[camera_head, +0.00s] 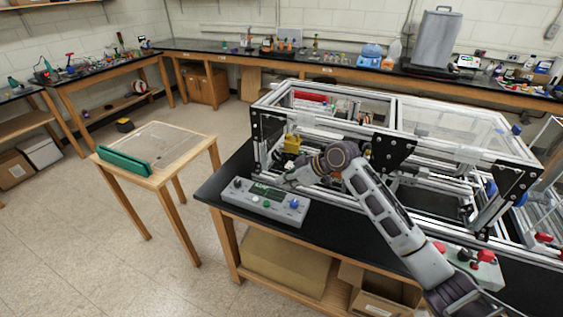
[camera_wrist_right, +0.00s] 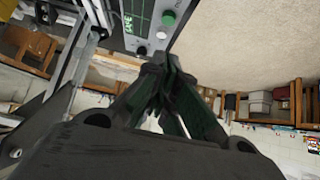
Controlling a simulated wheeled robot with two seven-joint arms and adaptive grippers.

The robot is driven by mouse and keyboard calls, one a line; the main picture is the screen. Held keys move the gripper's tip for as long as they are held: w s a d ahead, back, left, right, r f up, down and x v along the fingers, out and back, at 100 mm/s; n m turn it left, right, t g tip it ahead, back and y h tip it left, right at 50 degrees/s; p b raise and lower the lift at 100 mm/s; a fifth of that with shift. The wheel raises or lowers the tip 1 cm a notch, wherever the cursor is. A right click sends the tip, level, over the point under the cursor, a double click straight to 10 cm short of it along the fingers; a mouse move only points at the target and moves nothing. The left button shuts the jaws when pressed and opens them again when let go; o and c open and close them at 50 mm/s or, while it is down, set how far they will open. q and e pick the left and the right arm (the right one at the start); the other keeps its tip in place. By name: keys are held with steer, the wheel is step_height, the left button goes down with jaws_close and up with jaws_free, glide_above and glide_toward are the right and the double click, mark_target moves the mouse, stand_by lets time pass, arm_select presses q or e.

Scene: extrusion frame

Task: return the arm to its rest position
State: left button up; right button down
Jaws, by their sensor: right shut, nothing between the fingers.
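My right arm (camera_head: 385,210) reaches in from the lower right and bends at a dark joint in front of the extrusion frame (camera_head: 470,155). My right gripper (camera_head: 284,183) is small in the head view, just above or behind the grey control box (camera_head: 262,203); I cannot tell the exact gap. In the right wrist view its dark fingers (camera_wrist_right: 166,62) are shut together and empty. The control box also shows in that view (camera_wrist_right: 148,30), close to the fingertips, with a lit green display and knobs. My left gripper is not in view.
The frame with clear panels stands on a black-topped bench (camera_head: 225,185). A second box with red knobs (camera_head: 470,262) sits near my forearm. A small wooden table (camera_head: 170,160) with a green piece (camera_head: 122,163) stands to the left. Open floor lies between it and the benches.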

steer(key=s+d+f+m+h, duration=0.2)
steer(key=s+d+f+m, duration=0.15)
steer(key=s+f, duration=0.5)
steer(key=s+d+f+m+h, duration=0.3)
steer(key=s+d+f, duration=0.15)
steer(key=s, duration=0.75)
steer(key=s+d+f+m+h, duration=0.2)
steer(key=s+d+m+h, duration=0.15)
steer(key=s+d, duration=0.55)
steer(key=s+f+g+b, duration=0.1)
steer(key=s+f, duration=0.1)
steer(key=f, duration=1.5)
steer(key=s+f+g, duration=0.1)
steer(key=s+f, duration=0.1)
steer(key=f, duration=1.6)
steer(key=s+d+f+g, duration=0.1)
steer(key=s+d+f, duration=0.2)
steer(key=s+f, duration=1.6)
steer(key=s+b, duration=0.1)
steer(key=s, duration=0.2)
steer(key=shift+f, duration=0.3)
steer(key=shift+y, duration=0.25)
